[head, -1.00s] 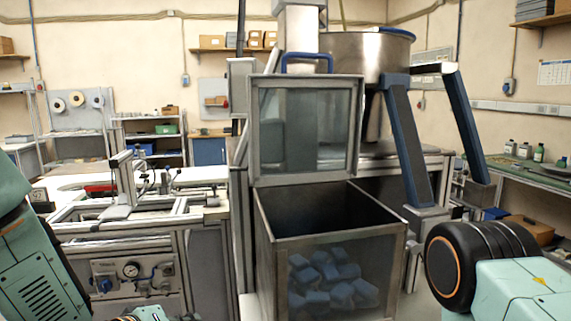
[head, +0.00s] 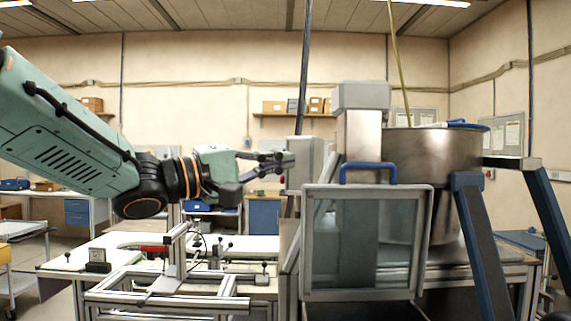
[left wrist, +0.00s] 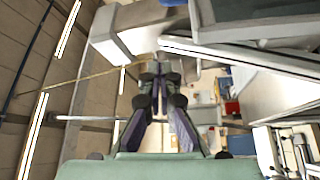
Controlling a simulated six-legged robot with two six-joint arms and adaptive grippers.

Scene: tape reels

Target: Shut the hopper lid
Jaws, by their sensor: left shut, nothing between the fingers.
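The hopper lid (head: 366,240) is a grey-framed clear panel with a blue handle (head: 381,165) along its top edge. It stands upright, open, in the head view. The hopper bin below it is out of the picture now. My left gripper (head: 288,164) is shut and empty, to the left of the blue handle at about its height, apart from it. In the left wrist view the shut fingers (left wrist: 161,72) point up the picture, with nothing between them. My right gripper is not in view.
A steel bowl (head: 432,160) and a grey column (head: 361,120) stand behind the lid. Blue-faced slanted legs (head: 483,250) stand to its right. A workbench with a metal frame (head: 170,285) lies below my left arm.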

